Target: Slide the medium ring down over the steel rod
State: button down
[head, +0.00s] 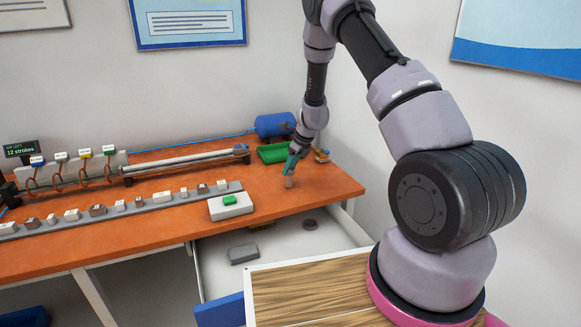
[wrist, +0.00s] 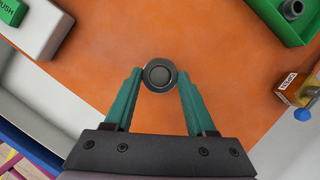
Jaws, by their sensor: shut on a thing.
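My gripper (wrist: 160,80) has its teal fingers closed on the two sides of a dark round ring (wrist: 160,65). A lighter grey round face, which looks like the end of the steel rod (wrist: 160,75), shows inside the ring. In the head view, my gripper (head: 293,160) points down over the right part of the orange bench. A short greyish upright piece (head: 289,182) shows below the fingertips, down to the bench. I cannot tell how far the ring sits along the rod, nor its size against other rings.
A green tray (head: 273,154) holding a small dark round part (wrist: 293,8) is close behind. A small labelled box (head: 322,156) stands right of it. A white block with a green push button (head: 230,201) is at left. An open drawer (head: 290,245) lies below the bench edge.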

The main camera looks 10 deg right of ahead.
jog(key=shift+c, duration=0.7)
grip_release()
jog(key=shift+r, duration=0.15)
jog(key=v, duration=1)
jog(key=shift+r, duration=0.25)
jog(key=shift+s+d, duration=0.1)
jog(key=shift+s, duration=0.05)
